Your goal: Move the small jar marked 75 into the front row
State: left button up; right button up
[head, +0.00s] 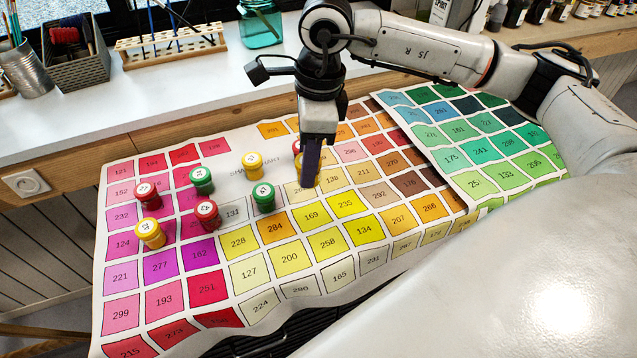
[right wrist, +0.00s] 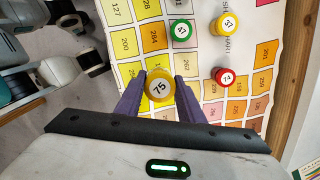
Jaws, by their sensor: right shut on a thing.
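The yellow-lidded jar marked 75 (right wrist: 160,86) is between the fingers of my right gripper (right wrist: 160,98), which is shut on it. In the head view my right gripper (head: 309,172) points straight down over the colour chart and hides most of this jar; only a yellow edge shows beside the finger. The jar is to the right of the front row, made of a yellow jar (head: 150,233), a red jar (head: 207,214) and a green jar (head: 263,197). I cannot tell whether it touches the chart. My left gripper is not in view.
The back row has a red jar (head: 149,195), a green jar (head: 201,180), a yellow jar (head: 253,165) and another red jar, clear in the right wrist view (right wrist: 223,77). The wavy colour chart (head: 285,309) covers the table. A brush rack (head: 170,46) and teal glass jar (head: 261,26) stand behind.

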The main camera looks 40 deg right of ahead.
jog(key=w+d+f+m, duration=0.1)
jog(key=d+f+m, duration=0.1)
jog(key=m, duration=0.5)
jog(key=w+d+f+m+h, duration=0.1)
jog(key=w+f+m, duration=0.1)
jog(key=m, duration=0.5)
jog(key=w+d+f+m+h, duration=0.1)
jog(key=d+f+m, duration=0.1)
jog(key=m, duration=0.5)
jog(key=shift+w+d+f, duration=0.3)
jog(key=shift+f, duration=0.3)
notch_tip(320, 180, down, 4)
jog(key=shift+f, duration=0.1)
jog(key=shift+f, duration=0.2)
jog(key=o, duration=1.1)
jog(key=shift+r, duration=0.1)
